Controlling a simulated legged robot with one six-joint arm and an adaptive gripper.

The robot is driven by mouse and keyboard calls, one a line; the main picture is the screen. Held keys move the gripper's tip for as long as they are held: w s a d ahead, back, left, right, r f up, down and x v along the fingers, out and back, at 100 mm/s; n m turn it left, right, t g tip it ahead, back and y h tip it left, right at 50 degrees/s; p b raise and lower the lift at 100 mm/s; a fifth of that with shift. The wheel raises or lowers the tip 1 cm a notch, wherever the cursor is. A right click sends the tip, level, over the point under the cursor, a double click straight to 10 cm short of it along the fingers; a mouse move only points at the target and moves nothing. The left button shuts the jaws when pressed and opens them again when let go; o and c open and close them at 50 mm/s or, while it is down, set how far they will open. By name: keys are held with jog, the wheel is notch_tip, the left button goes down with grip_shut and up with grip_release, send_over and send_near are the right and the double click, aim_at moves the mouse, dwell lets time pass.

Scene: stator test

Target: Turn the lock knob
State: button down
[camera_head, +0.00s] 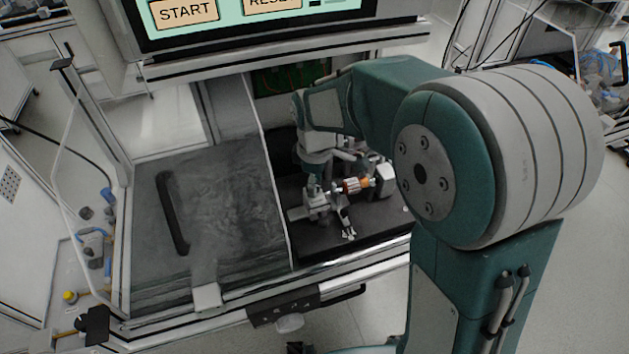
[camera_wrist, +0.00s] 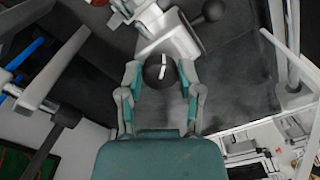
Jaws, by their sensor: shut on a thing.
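The lock knob (camera_wrist: 153,77) is a dark round knob with a white line mark, in the upper middle of the wrist view. The line stands nearly upright in that picture. My gripper (camera_wrist: 161,82) has one finger on each side of the knob and is shut on it. A light grey metal fixture (camera_wrist: 175,38) lies just beyond the knob. In the head view my gripper (camera_head: 313,183) reaches down inside the test bay at the fixture's left end. The copper-coloured stator part (camera_head: 355,186) sits to its right. The knob cannot be made out in the head view.
A clear sliding door with a black handle (camera_head: 174,213) covers the bay's left half. A screen with a START button (camera_head: 185,11) hangs above. A black ball-ended lever (camera_wrist: 213,11) stands close to the fixture. The dark bay floor (camera_head: 375,232) is partly bare in front.

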jog(key=shift+w, duration=0.2)
jog(key=m, duration=0.4)
jog(key=shift+r+m, duration=0.1)
jog(key=shift+m, duration=0.3)
jog(key=m, duration=0.4)
jog(key=shift+w+m, duration=0.1)
jog(key=shift+m, duration=0.2)
jog(key=m, duration=0.4)
jog(key=shift+m, duration=2.1)
jog(key=c, duration=0.5)
grip_release()
jog(key=shift+o, duration=1.2)
jog(key=shift+a, duration=0.1)
